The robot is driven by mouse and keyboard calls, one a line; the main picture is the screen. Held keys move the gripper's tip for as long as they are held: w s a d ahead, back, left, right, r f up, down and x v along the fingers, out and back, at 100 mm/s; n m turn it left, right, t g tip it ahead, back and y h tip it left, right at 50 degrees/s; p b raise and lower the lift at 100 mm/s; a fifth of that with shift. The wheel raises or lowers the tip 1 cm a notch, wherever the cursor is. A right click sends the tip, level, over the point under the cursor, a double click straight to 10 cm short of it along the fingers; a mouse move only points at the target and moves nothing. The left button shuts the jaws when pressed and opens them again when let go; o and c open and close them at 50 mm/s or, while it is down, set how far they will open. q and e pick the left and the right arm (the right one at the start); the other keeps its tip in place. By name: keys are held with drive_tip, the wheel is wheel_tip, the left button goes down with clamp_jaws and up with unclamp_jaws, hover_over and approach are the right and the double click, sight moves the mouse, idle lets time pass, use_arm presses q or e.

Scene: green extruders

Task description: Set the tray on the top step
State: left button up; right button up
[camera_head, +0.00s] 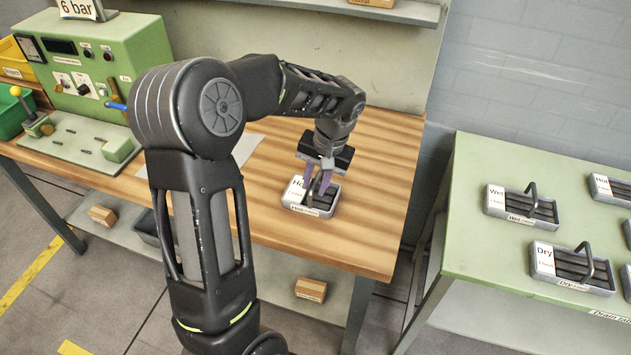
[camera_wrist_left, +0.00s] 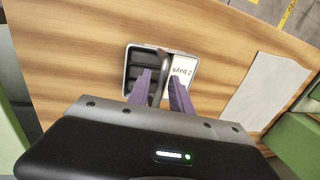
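A small grey tray (camera_head: 322,208) with dark compartments, a white label and an upright dark handle sits on the wooden bench. It also shows in the wrist view (camera_wrist_left: 126,69), where its card reads "2 bays". My left gripper (camera_head: 319,184) points down over this tray. In the wrist view its purple fingers (camera_wrist_left: 160,90) stand on either side of the handle (camera_wrist_left: 157,70), with gaps visible between. The gripper looks open around the handle. The fingers hide part of the tray. I cannot make out a step in these views. My right gripper is not in view.
A green table (camera_head: 470,245) on the right bears several similar handled trays, labelled "Wet" (camera_head: 521,208) and "Dry" (camera_head: 570,269). A green machine (camera_head: 100,65) stands at the bench's left. A paper sheet (camera_wrist_left: 265,90) lies on the bench. The bench's right part is clear.

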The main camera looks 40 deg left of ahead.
use_arm(q)
drive_tip(key=shift+o, duration=0.4)
drive_tip(key=shift+r, duration=0.1)
drive_tip(key=v, duration=1.2)
drive_tip(key=shift+b, duration=0.35)
